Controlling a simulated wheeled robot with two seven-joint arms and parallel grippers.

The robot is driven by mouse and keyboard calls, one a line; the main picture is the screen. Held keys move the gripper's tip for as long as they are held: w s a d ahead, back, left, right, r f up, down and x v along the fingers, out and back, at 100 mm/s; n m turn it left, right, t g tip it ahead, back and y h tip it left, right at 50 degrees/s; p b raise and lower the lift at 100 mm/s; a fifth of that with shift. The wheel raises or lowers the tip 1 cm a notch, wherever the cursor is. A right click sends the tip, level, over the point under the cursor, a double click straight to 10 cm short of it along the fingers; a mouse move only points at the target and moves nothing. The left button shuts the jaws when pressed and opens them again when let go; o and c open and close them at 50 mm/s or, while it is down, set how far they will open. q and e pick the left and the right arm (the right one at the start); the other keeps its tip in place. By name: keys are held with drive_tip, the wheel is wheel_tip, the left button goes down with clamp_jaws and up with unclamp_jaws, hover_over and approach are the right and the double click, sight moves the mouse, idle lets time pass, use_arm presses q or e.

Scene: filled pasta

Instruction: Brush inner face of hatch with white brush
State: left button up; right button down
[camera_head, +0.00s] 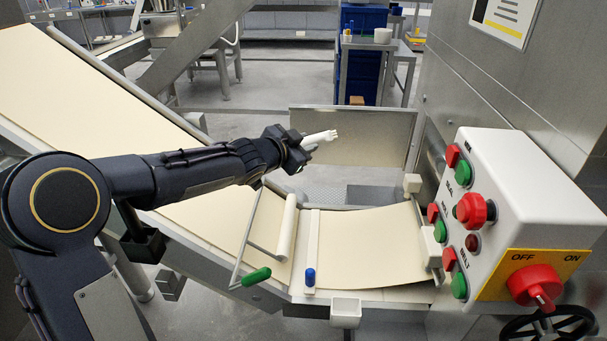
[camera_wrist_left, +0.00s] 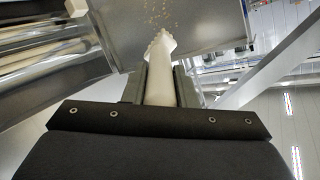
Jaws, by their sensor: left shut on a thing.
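My left gripper (camera_head: 299,143) is shut on the white brush (camera_head: 322,137), whose head points right, away from the gripper. In the left wrist view the brush (camera_wrist_left: 159,72) sticks out between the two jaws of the gripper (camera_wrist_left: 160,88). The hatch (camera_head: 365,138) is a flat grey metal panel standing open behind the belt, just beyond the brush. In the left wrist view the hatch (camera_wrist_left: 200,20) fills the upper middle, with small tan specks on its face near the brush tip. Whether the bristles touch the face cannot be told. My right gripper is not in view.
A control box (camera_head: 510,210) with red and green buttons stands at the right. The cream belt (camera_head: 370,245) lies below the hatch. A blue cabinet (camera_head: 362,75) stands behind.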

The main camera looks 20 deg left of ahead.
use_arm(q)
wheel_tip(320, 180, down, 8)
drive_tip(key=b, duration=0.7)
drive_tip(key=w+a+p, duration=0.1)
drive_tip(key=w+p, duration=0.3)
drive_tip(key=w, duration=0.2)
drive_tip(key=shift+a+r, duration=0.2)
drive_tip(key=shift+r, duration=0.05)
drive_tip(key=shift+w+p, duration=0.3)
drive_tip(key=shift+p, duration=0.05)
